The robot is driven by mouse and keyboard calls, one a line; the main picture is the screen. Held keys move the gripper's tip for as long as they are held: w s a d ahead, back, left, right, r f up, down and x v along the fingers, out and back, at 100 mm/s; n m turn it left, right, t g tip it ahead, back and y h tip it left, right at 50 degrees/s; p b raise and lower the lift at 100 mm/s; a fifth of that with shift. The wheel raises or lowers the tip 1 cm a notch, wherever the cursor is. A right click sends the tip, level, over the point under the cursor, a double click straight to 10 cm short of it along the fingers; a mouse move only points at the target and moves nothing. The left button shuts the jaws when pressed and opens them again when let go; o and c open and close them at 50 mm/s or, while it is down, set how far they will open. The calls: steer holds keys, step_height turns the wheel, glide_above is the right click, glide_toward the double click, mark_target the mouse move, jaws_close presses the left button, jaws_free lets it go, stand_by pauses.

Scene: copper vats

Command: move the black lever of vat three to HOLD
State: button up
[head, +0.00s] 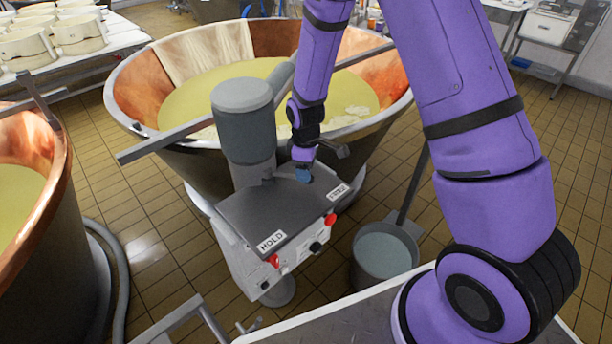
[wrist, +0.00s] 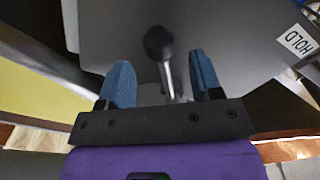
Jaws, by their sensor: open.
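The black lever, a round black knob (wrist: 158,43) on a shiny metal stem, shows in the wrist view, rising from a grey panel. My gripper (wrist: 162,74) is open, with one blue finger on each side of the stem; I cannot tell whether either finger touches it. In the head view my gripper (head: 304,174) is low over the far right part of the grey panel (head: 265,213), and I cannot make out the lever there. The HOLD label (head: 271,241) is at the panel's near left corner, and it also shows in the wrist view (wrist: 298,40). No vat number is readable.
A second label (head: 338,191), hard to read, is at the panel's right. Red and black knobs line the box front (head: 293,258). The copper vat (head: 135,85) stands behind, a grey cylinder (head: 243,120) beside the panel. A bucket (head: 385,253) stands at right, another vat (head: 30,225) at left.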

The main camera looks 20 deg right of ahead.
steer(key=shift+f, duration=1.8)
jaws_close()
